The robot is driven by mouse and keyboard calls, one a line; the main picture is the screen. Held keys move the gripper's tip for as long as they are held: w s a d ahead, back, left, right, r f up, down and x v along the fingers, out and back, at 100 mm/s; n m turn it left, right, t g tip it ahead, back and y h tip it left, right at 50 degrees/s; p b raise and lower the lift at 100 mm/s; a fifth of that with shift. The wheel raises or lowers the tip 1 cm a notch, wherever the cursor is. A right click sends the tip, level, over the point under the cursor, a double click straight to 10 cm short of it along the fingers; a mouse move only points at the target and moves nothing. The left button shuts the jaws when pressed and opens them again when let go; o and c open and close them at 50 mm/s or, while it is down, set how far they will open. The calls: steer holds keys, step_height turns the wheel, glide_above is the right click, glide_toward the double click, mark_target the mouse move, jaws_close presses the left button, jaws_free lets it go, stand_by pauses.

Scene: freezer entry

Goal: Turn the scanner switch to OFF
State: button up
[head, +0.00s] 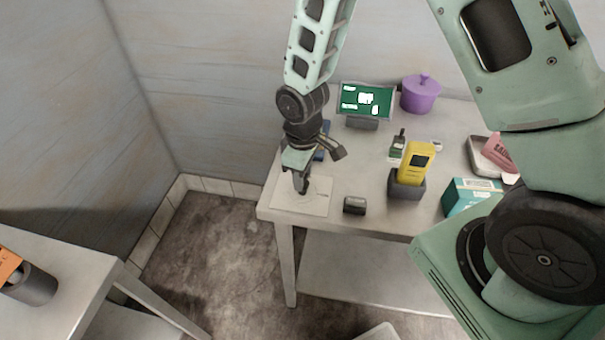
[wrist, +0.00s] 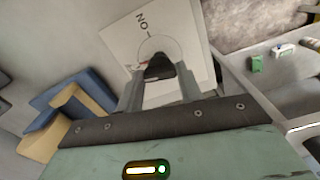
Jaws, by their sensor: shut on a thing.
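The scanner switch is a flat white plate (head: 318,204) at the front left corner of the table, with a dark knob in its middle. In the wrist view the plate (wrist: 121,41) carries "ON" lettering near its upper edge, and the dark knob (wrist: 160,68) sits between my fingers. My gripper (head: 301,187) points down over the plate and is shut on the knob. In the wrist view my gripper (wrist: 160,80) hides the lower part of the plate. No OFF lettering is readable, and the knob's exact angle is unclear.
A small black object (head: 355,205) lies right of the plate. A yellow scanner (head: 415,162) stands in a dark cradle (head: 406,190). Behind are a green-screened display (head: 366,101) and a purple pot (head: 421,94). A teal box (head: 467,193) stands at the right.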

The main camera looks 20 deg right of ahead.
steer(key=shift+n, duration=1.1)
steer(key=o, duration=1)
step_height(320, 180, up, 18)
steer(key=shift+f+b, duration=0.25)
steer(key=shift+b, duration=0.65)
steer(key=s+a+m, duration=0.1)
steer(key=s+a, duration=0.1)
steer(key=s, duration=0.4)
steer(key=s+a+m+b, duration=0.1)
steer(key=s+a, duration=0.1)
steer(key=s, duration=0.5)
steer(key=s+a+m, duration=0.1)
steer(key=s+a, duration=0.1)
steer(key=s, duration=0.5)
steer(key=shift+s+a+f+y, duration=0.2)
steer(key=shift+s+a+y, duration=0.05)
steer(key=shift+a+y, duration=0.1)
